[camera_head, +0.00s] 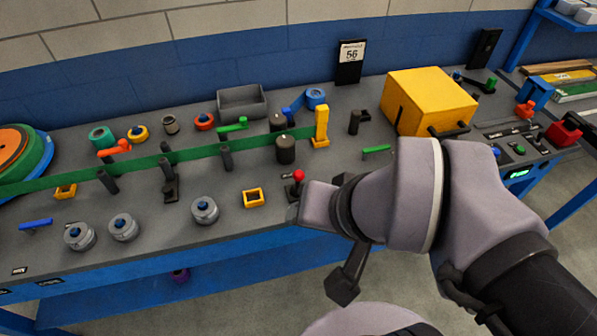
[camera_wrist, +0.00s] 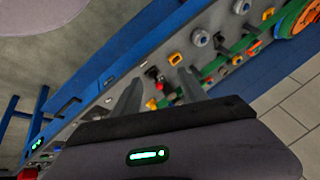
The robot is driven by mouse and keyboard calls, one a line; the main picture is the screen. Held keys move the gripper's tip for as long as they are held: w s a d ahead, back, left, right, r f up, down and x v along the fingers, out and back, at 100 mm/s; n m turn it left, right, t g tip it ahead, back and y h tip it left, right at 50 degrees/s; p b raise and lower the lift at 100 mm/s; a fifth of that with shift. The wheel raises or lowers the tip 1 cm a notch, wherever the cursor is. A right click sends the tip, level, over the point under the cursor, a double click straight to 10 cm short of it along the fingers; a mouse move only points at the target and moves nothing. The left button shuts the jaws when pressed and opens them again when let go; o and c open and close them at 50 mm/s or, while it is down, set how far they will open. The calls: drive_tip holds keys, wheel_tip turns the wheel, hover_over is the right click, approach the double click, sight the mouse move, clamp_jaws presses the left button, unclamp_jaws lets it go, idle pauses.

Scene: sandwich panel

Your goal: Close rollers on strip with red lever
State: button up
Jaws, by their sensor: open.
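The red lever (camera_head: 298,175) stands on a dark base near the front of the grey bench top, beside my gripper. It also shows in the wrist view (camera_wrist: 152,73), between my two spread fingertips, with no visible contact. My gripper (camera_wrist: 158,76) is open and empty; in the head view its fingers are mostly hidden. The green strip (camera_head: 200,153) runs from the reel at left to the yellow upright guide (camera_head: 321,126). A dark front roller (camera_head: 285,150) stands in front of the strip, and a dark rear roller (camera_head: 277,122) stands behind it.
A yellow square frame (camera_head: 253,198) and a grey knobbed cylinder (camera_head: 205,211) lie left of the lever. A green lever (camera_head: 376,150) and a large yellow box (camera_head: 430,98) are to the right. Dark posts line the strip. Bench space around the red lever is narrow.

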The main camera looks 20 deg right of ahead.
drive_tip(key=shift+f, duration=0.1)
drive_tip(key=c, duration=0.4)
drive_tip(key=m, duration=0.1)
drive_tip(key=w+f+m+g+y, duration=0.1)
drive_tip(key=f+m+g+p, duration=0.1)
drive_tip(key=m, duration=0.1)
drive_tip(key=shift+w+d+f, duration=0.2)
drive_tip(key=shift+w+d, duration=0.15)
clamp_jaws()
drive_tip(key=w+d+f+m+t+y+p, duration=0.1)
drive_tip(key=w+d+f+m+t+y, duration=0.1)
drive_tip(key=w+d+f+m, duration=0.3)
drive_tip(key=w+d+f+m+t+y+p, duration=0.2)
drive_tip(key=d+m, duration=0.7)
drive_tip(key=m, duration=0.5)
drive_tip(key=w+f+t+y, duration=0.1)
drive_tip(key=w+f, duration=0.1)
drive_tip(key=w, duration=0.1)
drive_tip(key=shift+d+f, duration=0.4)
drive_tip(key=shift+w, duration=0.1)
